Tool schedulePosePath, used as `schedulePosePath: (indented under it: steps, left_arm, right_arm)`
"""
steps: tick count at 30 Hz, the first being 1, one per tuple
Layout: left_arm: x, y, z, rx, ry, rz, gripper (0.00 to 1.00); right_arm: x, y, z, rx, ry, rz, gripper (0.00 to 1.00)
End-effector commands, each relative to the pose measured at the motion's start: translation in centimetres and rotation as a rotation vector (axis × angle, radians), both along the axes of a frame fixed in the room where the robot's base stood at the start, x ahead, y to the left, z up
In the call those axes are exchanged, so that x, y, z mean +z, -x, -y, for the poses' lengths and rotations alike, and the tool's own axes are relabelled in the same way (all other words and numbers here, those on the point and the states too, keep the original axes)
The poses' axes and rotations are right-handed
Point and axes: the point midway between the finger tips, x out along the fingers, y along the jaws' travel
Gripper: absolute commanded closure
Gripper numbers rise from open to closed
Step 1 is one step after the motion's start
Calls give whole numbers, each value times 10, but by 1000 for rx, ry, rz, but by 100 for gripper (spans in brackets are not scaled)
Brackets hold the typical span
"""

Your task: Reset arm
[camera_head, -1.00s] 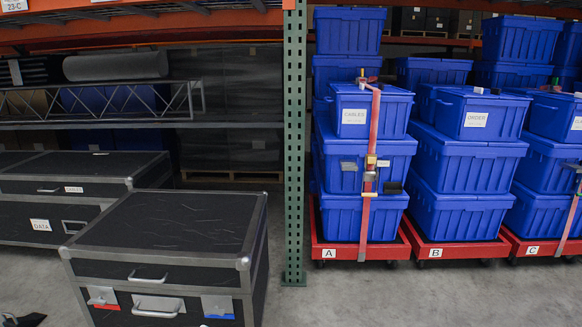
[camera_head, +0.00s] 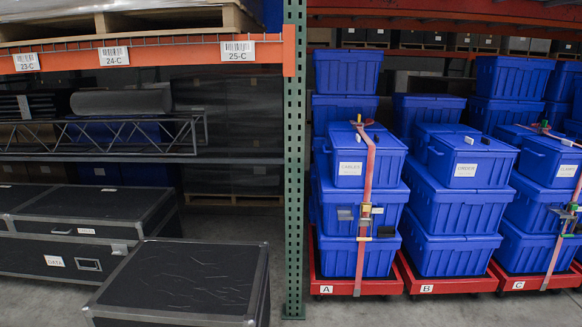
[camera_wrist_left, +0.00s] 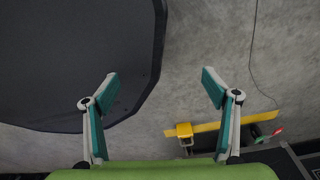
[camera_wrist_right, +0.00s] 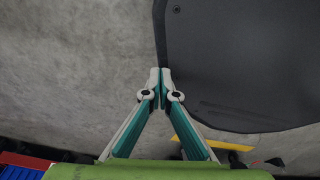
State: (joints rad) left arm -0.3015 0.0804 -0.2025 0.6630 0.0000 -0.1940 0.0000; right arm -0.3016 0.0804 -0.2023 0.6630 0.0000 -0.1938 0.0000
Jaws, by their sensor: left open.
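My left gripper (camera_wrist_left: 160,82) shows in the left wrist view with its two teal-and-grey fingers spread wide apart. It is open and empty above grey concrete floor. My right gripper (camera_wrist_right: 160,76) shows in the right wrist view with its fingertips together. It is shut and no object shows between the tips. A large dark rounded panel lies beyond the fingers in both wrist views, at upper left in the left one (camera_wrist_left: 70,60) and at upper right in the right one (camera_wrist_right: 240,60). Neither gripper shows in the head view.
Blue totes (camera_head: 455,220) stand stacked on red dollies (camera_head: 450,284) marked A, B and C at right. Red straps (camera_head: 367,190) cross some stacks. Black cases (camera_head: 190,275) fill the lower left. A green rack post (camera_head: 294,160) stands between. Some floor is clear beside it.

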Motion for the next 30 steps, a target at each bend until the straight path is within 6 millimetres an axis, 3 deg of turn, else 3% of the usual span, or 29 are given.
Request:
schedulePosePath:
  steps: [4, 30]
  left_arm:
    - [4, 26, -6, 4, -14, -63, 21]
    - [4, 27, -7, 4, -15, -64, 21]
  right_arm:
    - [4, 26, 6, -4, 14, -63, 100]
    - [4, 27, 7, -4, 15, -64, 100]
